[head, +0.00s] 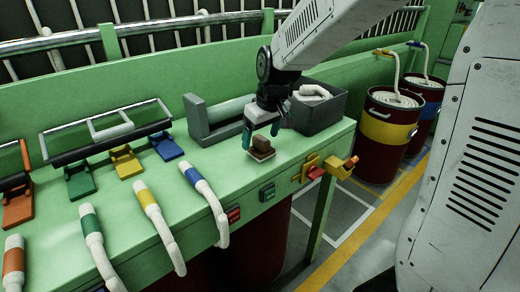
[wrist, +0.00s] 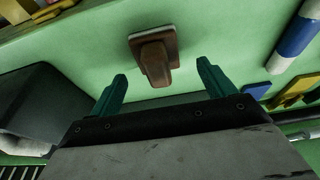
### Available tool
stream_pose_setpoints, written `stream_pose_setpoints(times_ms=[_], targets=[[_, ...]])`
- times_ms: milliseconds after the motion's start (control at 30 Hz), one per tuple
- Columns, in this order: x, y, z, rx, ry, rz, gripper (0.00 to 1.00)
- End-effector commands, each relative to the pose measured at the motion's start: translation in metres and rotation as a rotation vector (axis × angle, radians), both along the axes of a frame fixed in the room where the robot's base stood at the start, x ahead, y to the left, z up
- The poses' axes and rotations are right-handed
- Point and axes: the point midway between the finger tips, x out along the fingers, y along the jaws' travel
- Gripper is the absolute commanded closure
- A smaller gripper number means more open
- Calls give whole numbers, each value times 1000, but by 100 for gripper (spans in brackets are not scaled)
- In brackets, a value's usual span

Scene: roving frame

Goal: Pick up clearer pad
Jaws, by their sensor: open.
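The clearer pad (head: 261,147) is a small brown block with a raised grip and a pale base, lying on the green bench near its front edge. In the wrist view the pad (wrist: 155,56) sits ahead of and roughly between the two teal fingertips. My gripper (head: 263,130) is open and empty, pointing down just above the pad. In the wrist view my gripper (wrist: 162,70) has its fingers spread wider than the pad. I cannot tell the exact height gap.
A dark grey bin (head: 318,110) with white material stands just behind right of the pad. A grey bracket with a roller (head: 215,120) is behind left. Coloured-banded white tubes (head: 205,190) hang over the front edge at left. Red and yellow fittings (head: 325,168) stick out at right.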

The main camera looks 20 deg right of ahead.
Motion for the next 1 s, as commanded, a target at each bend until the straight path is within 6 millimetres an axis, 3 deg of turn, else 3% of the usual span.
stream_pose_setpoints(times_ms=[200,500,667,700,1000], targets=[[6,0,-30,1,2,-3,18],[8,0,-34,1,1,-4,18],[8,0,-34,1,1,-4,63],[8,0,-34,1,1,-4,68],[8,0,-32,1,0,-4,68]])
